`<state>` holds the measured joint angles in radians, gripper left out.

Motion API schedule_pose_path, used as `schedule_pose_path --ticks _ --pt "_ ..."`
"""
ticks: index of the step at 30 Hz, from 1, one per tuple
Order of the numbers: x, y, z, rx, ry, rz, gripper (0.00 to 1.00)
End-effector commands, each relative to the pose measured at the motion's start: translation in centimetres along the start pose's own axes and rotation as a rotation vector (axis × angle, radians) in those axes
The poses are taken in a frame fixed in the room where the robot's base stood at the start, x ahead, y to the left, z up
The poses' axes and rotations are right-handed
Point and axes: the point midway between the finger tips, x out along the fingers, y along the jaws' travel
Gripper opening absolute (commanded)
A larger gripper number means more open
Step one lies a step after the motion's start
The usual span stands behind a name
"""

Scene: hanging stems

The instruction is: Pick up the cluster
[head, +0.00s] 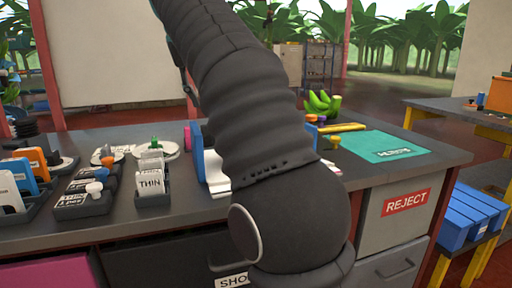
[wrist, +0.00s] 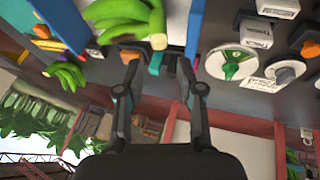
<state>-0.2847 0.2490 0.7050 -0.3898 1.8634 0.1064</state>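One green banana cluster (wrist: 125,20) is at the top of the wrist view, just beyond my gripper's left fingertip. A second green cluster (wrist: 66,74) is at the left of that view, and seems farther off. In the head view my arm hides the gripper.
The bench carries label holders (head: 152,182), a teal mat (head: 385,145), a yellow bar (head: 342,128) and a blue upright panel (head: 198,152). In the wrist view, round dishes (wrist: 232,62) lie right of the gripper. A blue crate (head: 470,214) stands at the right.

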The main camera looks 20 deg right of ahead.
Motion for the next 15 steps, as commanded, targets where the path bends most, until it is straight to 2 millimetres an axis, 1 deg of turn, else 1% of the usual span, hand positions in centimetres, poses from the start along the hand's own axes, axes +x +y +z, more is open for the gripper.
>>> schedule_pose_path --ticks 3,9,15 --pt "1.9 0.2 0.1 0.001 -0.003 0.003 0.37" --pt "5.0 0.3 0.1 0.006 -0.003 0.003 0.37" --pt "6.0 0.4 0.0 0.006 -0.001 0.002 0.37"
